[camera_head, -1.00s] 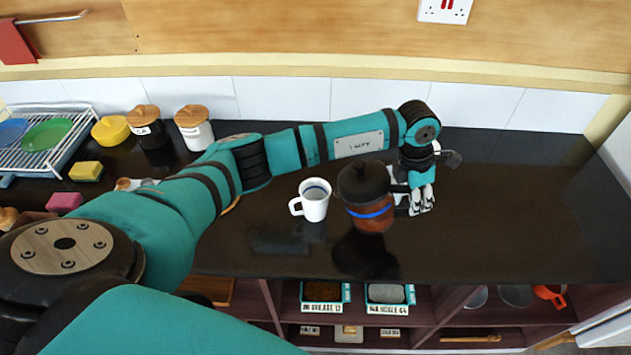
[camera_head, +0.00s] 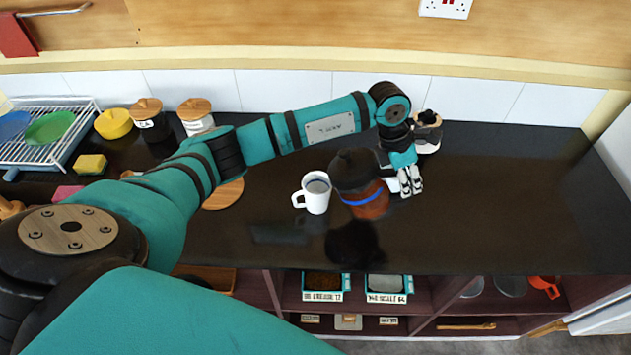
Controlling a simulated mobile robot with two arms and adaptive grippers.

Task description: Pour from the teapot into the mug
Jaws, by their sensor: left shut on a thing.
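A white mug (camera_head: 317,198) stands upright on the dark counter, its handle to the left. A brown teapot with a black lid and a blue band (camera_head: 367,207) is just right of the mug, very near it in the picture. The teapot leans a little to the left and appears held above the counter, with a dark reflection or shadow below it. My left gripper (camera_head: 409,181) is at the teapot's right side, shut on it; the grip itself is partly hidden. My right gripper is not in view.
A round wooden board (camera_head: 224,194) lies left of the mug. Lidded jars (camera_head: 196,116), a yellow bowl (camera_head: 114,124), a sponge (camera_head: 90,164) and a dish rack (camera_head: 78,125) stand at the left. The counter (camera_head: 520,200) is clear on the right. Shelves with labelled boxes (camera_head: 326,285) are below.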

